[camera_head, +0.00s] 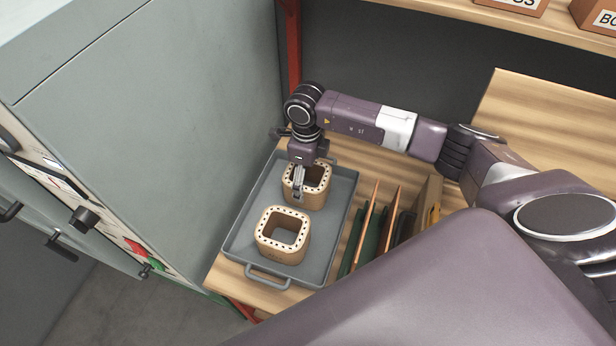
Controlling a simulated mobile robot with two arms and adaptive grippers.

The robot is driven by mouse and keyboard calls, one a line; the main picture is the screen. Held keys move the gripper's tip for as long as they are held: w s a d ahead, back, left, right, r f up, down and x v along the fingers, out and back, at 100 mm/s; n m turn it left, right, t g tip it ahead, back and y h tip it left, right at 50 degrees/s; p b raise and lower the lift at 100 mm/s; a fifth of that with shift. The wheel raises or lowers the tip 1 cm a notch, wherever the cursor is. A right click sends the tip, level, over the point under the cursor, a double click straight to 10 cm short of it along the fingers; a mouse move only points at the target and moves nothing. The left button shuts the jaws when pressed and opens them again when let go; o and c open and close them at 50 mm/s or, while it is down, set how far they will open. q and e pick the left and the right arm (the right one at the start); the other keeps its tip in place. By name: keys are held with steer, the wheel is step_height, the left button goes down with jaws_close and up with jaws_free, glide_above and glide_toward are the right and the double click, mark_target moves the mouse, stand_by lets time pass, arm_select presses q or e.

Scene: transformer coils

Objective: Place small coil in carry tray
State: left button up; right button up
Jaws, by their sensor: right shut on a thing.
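A grey carry tray (236,240) with a front handle lies on a wooden shelf. One square, tan-topped coil (283,236) sits in the front part of the tray. A second similar coil (313,193) is at the back of the tray, just behind the first. My right gripper (298,190) points down and is shut on the near left wall of the back coil; the gripper covers part of that coil. I cannot tell whether the back coil touches the tray floor. My left gripper is not in view.
Upright thin boards in a rack (378,222) stand right of the tray. A grey cabinet (160,130) with knobs and switches rises on the left. Labelled boxes (597,14) sit on an upper shelf. Bare wood (550,115) shows at the right.

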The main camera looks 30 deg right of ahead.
steer(key=shift+a+r, duration=0.1)
steer(key=shift+a, duration=0.05)
steer(key=o, duration=1.7)
steer(key=shift+f, duration=0.2)
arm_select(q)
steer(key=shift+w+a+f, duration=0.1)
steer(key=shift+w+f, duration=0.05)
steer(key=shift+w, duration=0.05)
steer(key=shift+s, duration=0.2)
arm_select(e)
steer(key=shift+r, duration=0.1)
steer(key=shift+r, duration=0.45)
arm_select(q)
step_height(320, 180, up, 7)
steer(key=p, duration=0.7)
arm_select(e)
step_height(320, 180, up, 11)
steer(key=shift+r, duration=0.2)
